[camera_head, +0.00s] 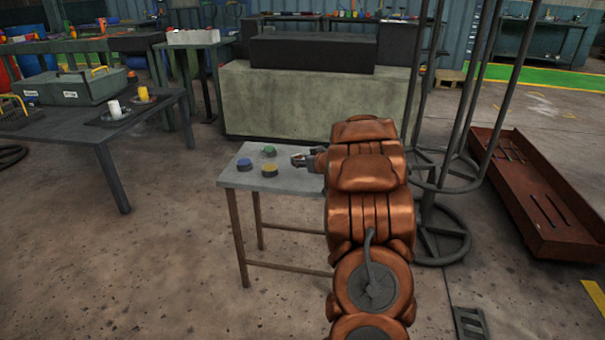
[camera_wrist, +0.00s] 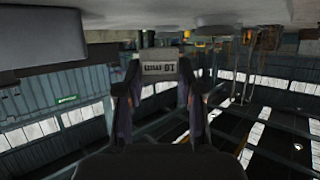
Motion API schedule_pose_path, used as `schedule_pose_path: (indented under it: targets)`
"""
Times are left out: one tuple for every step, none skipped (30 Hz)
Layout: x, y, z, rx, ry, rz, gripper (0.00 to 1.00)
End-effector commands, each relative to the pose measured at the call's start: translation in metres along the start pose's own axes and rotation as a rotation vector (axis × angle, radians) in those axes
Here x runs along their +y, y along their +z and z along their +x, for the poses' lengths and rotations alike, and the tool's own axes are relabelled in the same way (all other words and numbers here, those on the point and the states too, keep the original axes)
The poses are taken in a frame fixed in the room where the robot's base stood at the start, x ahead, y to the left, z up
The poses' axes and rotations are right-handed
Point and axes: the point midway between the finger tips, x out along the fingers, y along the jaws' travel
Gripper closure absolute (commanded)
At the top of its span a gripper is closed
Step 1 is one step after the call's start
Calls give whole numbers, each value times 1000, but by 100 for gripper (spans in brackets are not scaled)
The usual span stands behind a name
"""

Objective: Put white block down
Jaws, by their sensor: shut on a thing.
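My gripper (camera_head: 300,160) reaches left from the end of my copper-coloured arm, over the right part of a small grey table (camera_head: 236,178). In the wrist view my gripper (camera_wrist: 159,84) has its two fingers closed on the sides of a pale block (camera_wrist: 159,68) with dark lettering, taken as the white block. The wrist picture is upside down, with the roof low in it. In the head view the block is too small or hidden to make out, and whether it touches the table cannot be told.
Blue (camera_head: 244,163), green (camera_head: 269,151) and yellow (camera_head: 269,170) round pieces lie on the small table, left of my gripper. A dark table (camera_head: 75,128) with a green toolbox (camera_head: 70,88) stands left. A tall metal frame (camera_head: 425,120) stands close right of my arm.

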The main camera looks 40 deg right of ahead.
Motion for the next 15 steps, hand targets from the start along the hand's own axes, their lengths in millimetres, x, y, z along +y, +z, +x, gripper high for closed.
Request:
schedule_pose_path:
  targets:
    - [0, 12, 5, -1, -1, 1, 100]
    - [0, 16, 7, -1, -1, 1, 100]
    - [0, 22, 9, -1, -1, 2, 100]
    - [0, 26, 10, -1, -1, 1, 100]
    - [0, 29, 12, -1, 0, 1, 100]
    - [0, 31, 13, 0, -1, 1, 100]
    - [0, 32, 13, 0, 0, 0, 100]
    - [0, 32, 13, 0, 0, 0, 100]
    - [0, 31, 13, 1, 0, -1, 100]
    - [0, 31, 13, 1, 0, -1, 100]
    - [0, 30, 13, 1, 0, -1, 100]
    - [0, 30, 13, 1, 0, -1, 100]
    - [0, 30, 13, 1, 0, -1, 100]
    - [0, 30, 13, 1, 0, -1, 100]
    - [0, 30, 13, 1, 0, -1, 100]
